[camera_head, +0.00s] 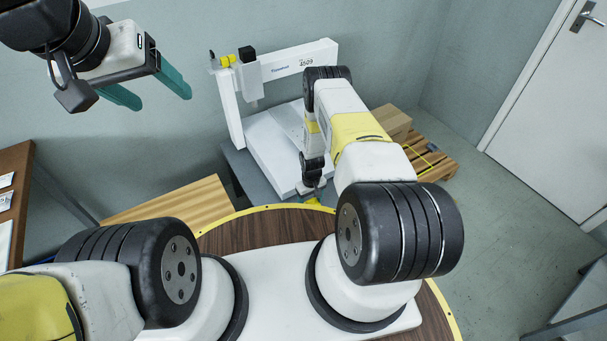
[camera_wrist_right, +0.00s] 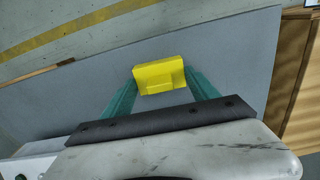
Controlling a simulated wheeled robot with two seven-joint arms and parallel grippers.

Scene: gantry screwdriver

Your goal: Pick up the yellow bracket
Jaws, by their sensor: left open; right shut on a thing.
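The yellow bracket (camera_wrist_right: 158,76) is a small block with a stepped shape in the right wrist view. It sits between the teal fingertips of my right gripper (camera_wrist_right: 161,82), which is shut on it. Below it in that view is a flat grey surface (camera_wrist_right: 230,60); I cannot tell the gap between them. In the head view my right forearm mostly hides this gripper and the bracket. My left gripper (camera_head: 164,98) is open and empty, raised at the upper left of the head view, well away from the bracket.
A white gantry (camera_head: 285,62) with a screwdriver unit (camera_head: 249,80) stands behind my right arm on a grey table (camera_head: 240,166). A cardboard box (camera_head: 394,124) lies on a wooden pallet (camera_head: 437,163) to the right. A wooden surface (camera_head: 175,203) is at left.

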